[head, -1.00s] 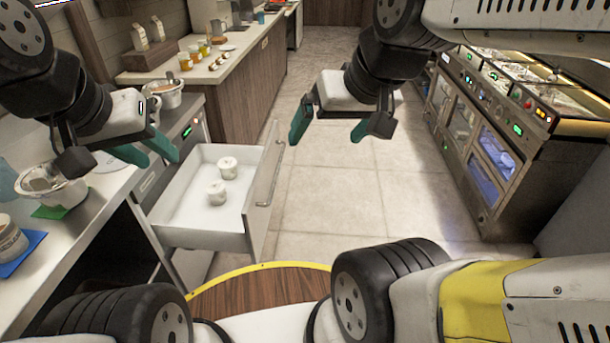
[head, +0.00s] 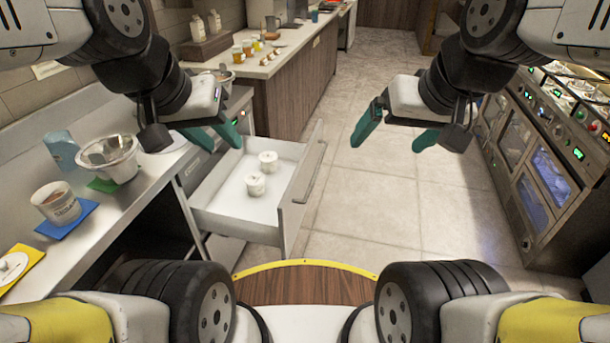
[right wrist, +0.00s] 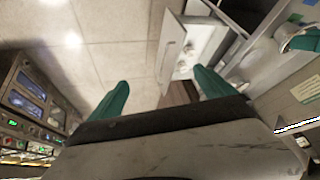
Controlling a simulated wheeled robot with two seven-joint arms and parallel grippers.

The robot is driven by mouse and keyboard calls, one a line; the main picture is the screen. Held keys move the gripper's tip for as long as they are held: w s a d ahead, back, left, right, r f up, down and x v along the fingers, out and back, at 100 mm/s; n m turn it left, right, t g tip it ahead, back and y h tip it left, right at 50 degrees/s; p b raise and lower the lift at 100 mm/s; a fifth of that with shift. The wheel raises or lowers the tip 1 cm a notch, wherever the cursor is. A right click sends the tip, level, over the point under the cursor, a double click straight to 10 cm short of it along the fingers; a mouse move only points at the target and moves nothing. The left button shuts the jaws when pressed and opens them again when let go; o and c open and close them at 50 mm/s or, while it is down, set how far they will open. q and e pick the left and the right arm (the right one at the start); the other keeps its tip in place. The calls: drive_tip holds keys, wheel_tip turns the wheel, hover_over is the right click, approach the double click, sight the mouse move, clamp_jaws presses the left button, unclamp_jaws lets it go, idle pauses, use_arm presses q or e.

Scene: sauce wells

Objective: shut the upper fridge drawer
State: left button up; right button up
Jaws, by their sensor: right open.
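The upper fridge drawer (head: 235,222) is pulled out from under the counter on the left, its front panel (head: 299,198) and long bar handle (head: 315,172) facing right. Two white lidded tubs (head: 268,161) (head: 256,184) stand inside it. The drawer also shows in the right wrist view (right wrist: 187,72). My left gripper (head: 195,132) hangs above the counter edge and the drawer's back corner; its near finger hides part of its jaws. My right gripper (head: 396,136) is open and empty over the floor, to the right of the drawer front and apart from it.
The left counter holds a metal bowl (head: 108,160), a tub on a blue mat (head: 66,222) and a yellow mat (head: 22,264). A back counter (head: 262,62) carries jars. Ovens (head: 535,150) line the right. The floor (head: 400,200) between is clear.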

drive_tip(key=shift+w, duration=0.15)
drive_tip(key=c, duration=0.4)
drive_tip(key=shift+w+f, duration=0.15)
drive_tip(key=shift+w, duration=0.2)
drive_tip(key=c, duration=0.3)
drive_tip(key=w+f+m+g, duration=0.1)
drive_tip(key=w, duration=0.1)
drive_tip(key=w+f+m+g, duration=0.1)
drive_tip(key=w+f, duration=0.1)
drive_tip(key=w, duration=0.1)
drive_tip(key=w+a+f+m+g+y, duration=0.1)
drive_tip(key=w+g, duration=0.1)
drive_tip(key=shift+w+a+f, duration=0.1)
drive_tip(key=shift+w+f, duration=0.3)
clamp_jaws()
drive_tip(key=w+f+m+g+y, duration=0.35)
drive_tip(key=w+f, duration=0.55)
drive_tip(key=f, duration=0.3)
drive_tip(key=m+t+y, duration=0.6)
drive_tip(key=m+y, duration=0.5)
drive_tip(key=m, duration=0.4)
approach(291, 212)
drive_tip(key=x, duration=0.6)
drive_tip(key=shift+a+r, duration=0.2)
drive_tip(key=shift+a, duration=0.25)
